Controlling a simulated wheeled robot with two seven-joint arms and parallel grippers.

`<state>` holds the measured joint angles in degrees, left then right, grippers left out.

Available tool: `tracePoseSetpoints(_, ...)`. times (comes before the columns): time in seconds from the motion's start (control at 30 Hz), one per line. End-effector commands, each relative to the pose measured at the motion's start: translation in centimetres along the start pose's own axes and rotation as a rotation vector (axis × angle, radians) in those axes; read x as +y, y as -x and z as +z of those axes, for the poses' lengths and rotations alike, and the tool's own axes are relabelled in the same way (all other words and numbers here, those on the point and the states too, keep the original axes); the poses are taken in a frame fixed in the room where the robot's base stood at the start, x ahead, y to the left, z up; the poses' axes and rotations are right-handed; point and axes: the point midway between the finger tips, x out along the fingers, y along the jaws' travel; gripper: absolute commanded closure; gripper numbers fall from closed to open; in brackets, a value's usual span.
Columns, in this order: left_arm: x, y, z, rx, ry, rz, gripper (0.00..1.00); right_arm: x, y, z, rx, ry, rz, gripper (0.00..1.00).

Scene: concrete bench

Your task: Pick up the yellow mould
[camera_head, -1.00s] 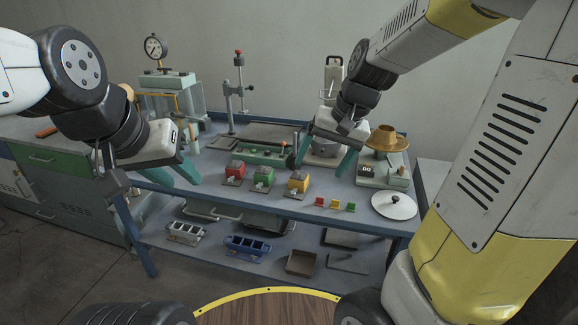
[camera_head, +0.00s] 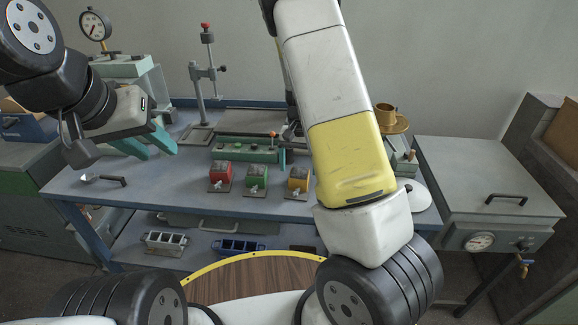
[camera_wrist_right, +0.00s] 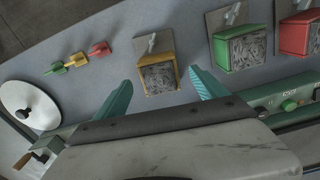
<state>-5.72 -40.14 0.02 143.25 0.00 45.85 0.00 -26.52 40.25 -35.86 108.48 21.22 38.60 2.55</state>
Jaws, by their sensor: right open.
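The yellow mould (camera_head: 298,178) stands on the blue bench, at the right end of a row with the green mould (camera_head: 256,178) and red mould (camera_head: 220,176). In the right wrist view the yellow mould (camera_wrist_right: 157,77) has grey speckled contents and a metal clamp on its plate. My right gripper (camera_wrist_right: 160,88) is open there, with one teal finger on each side of the yellow mould in the picture; I cannot tell the height gap. In the head view my right arm mostly hides this gripper. My left gripper (camera_head: 157,146) is open and empty above the bench's left part.
Small coloured pieces (camera_wrist_right: 78,59) and a white round lid (camera_wrist_right: 30,106) lie left of the yellow mould in the wrist view. A green device (camera_head: 244,150) stands behind the moulds, and a stand (camera_head: 203,85) behind it. A grey cabinet (camera_head: 480,175) is at the right.

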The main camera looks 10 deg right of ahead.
Motion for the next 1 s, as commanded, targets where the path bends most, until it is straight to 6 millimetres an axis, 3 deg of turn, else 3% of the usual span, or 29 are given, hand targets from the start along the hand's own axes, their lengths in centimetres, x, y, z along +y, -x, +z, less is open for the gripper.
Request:
tracePoseSetpoints(0.3, 0.0, 0.0, 0.0, 0.0, 0.0, 0.0, 0.64, 0.1, -4.3, 0.1, -0.002, -0.001, 0.001, 0.18)
tracePoseSetpoints(0.57, 0.0, 0.0, 0.0, 0.0, 0.0, 0.0, 0.64, 0.1, -4.6, 0.1, 0.0, 0.001, 0.0, 0.18)
tracePoseSetpoints(1.0, 0.0, 0.0, 0.0, 0.0, 0.0, 0.0, 0.64, 0.1, -4.5, 0.1, 0.0, 0.001, -0.001, 1.0)
